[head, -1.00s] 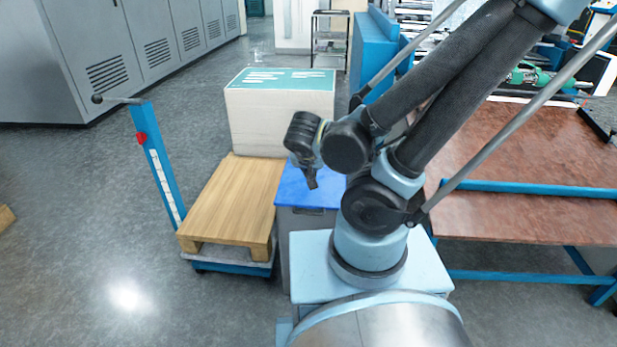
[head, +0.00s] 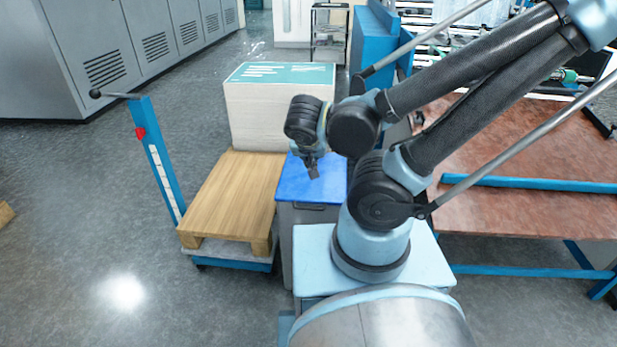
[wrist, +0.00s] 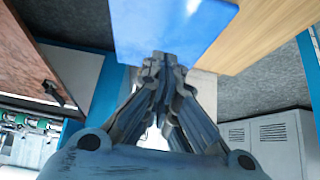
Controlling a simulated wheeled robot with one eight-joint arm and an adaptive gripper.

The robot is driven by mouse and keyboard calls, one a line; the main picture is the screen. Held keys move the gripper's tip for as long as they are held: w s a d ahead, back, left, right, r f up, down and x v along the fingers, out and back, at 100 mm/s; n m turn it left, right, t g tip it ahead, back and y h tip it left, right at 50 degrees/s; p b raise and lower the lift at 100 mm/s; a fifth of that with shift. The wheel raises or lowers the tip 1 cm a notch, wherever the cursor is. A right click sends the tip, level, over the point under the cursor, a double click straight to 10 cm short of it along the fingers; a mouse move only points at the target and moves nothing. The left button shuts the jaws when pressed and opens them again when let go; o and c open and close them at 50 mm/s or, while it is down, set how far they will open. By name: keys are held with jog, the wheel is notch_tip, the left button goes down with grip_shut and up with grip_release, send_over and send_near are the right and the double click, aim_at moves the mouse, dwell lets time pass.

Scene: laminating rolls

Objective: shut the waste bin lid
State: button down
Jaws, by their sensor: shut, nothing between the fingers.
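The waste bin (head: 309,216) is a grey box with a dark handle recess, standing between the pallet and my base. Its blue lid (head: 292,187) lies flat across the top and looks shut; my arm hides part of its right side. My gripper (head: 314,175) is shut and empty, pointing down over the middle of the lid. In the wrist view the fingertips (wrist: 165,60) are together at the near edge of the blue lid (wrist: 165,25). I cannot tell whether they touch it.
A wooden pallet (head: 228,195) on a blue lift truck (head: 160,165) stands left of the bin. A white stack with a green top (head: 275,115) is behind. A red-brown table (head: 480,215) is at right.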

jog(key=s+a+f, duration=0.1)
jog(key=s, duration=0.6)
dwell(0.7)
jog(key=w+d+n+g, duration=0.1)
jog(key=w+d+g, duration=0.1)
jog(key=d, duration=0.5)
jog(key=w+d+n+g+y, duration=0.1)
jog(key=w+d+g, duration=0.1)
jog(key=d, duration=0.6)
jog(key=shift+r+g, duration=0.45)
jog(key=shift+g, duration=0.15)
dwell(0.5)
jog(key=shift+w, duration=0.1)
jog(key=shift+a, duration=0.1)
